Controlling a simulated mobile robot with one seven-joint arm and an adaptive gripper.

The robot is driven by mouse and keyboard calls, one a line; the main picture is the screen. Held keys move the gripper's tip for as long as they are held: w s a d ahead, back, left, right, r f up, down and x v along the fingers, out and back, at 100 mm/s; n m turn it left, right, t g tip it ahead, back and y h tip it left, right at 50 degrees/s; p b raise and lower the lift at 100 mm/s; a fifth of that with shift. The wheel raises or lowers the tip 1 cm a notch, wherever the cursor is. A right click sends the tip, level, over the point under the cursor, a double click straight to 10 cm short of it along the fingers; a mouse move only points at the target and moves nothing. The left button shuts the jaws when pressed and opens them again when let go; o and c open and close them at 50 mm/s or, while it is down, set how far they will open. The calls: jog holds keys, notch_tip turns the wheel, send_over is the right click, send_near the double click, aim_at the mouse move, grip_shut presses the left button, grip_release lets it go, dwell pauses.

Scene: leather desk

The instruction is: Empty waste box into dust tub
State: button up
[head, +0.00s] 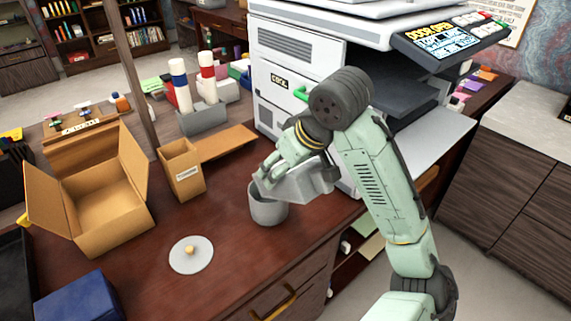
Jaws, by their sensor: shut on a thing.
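The waste box (312,183), a light grey container, is tilted over the dust tub (268,210). The dust tub is a round grey tub standing on the desk, and its rim is partly covered by the box. My gripper (270,174) is shut on the waste box at its upper left side, above the tub. The contents of the box and the inside of the tub are hidden. A round pale lid (186,262) with a small knob lies flat on the desk, left of and nearer than the tub.
An open cardboard box (105,215) stands at the left, with a tall tan bin (181,172) between it and the tub. A dark blue box (78,302) is at the front left. A large white copier (300,60) stands behind my gripper. The desk's front middle is clear.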

dwell(0.4)
jog(key=shift+w+a+g+h, duration=0.3)
jog(key=shift+w+g+h, duration=0.2)
jog(key=shift+g, duration=0.3)
dwell(0.7)
jog(key=shift+w+a+g+h, duration=0.45)
jog(key=shift+w+g+h, duration=0.15)
jog(key=shift+g, duration=0.3)
dwell(5.2)
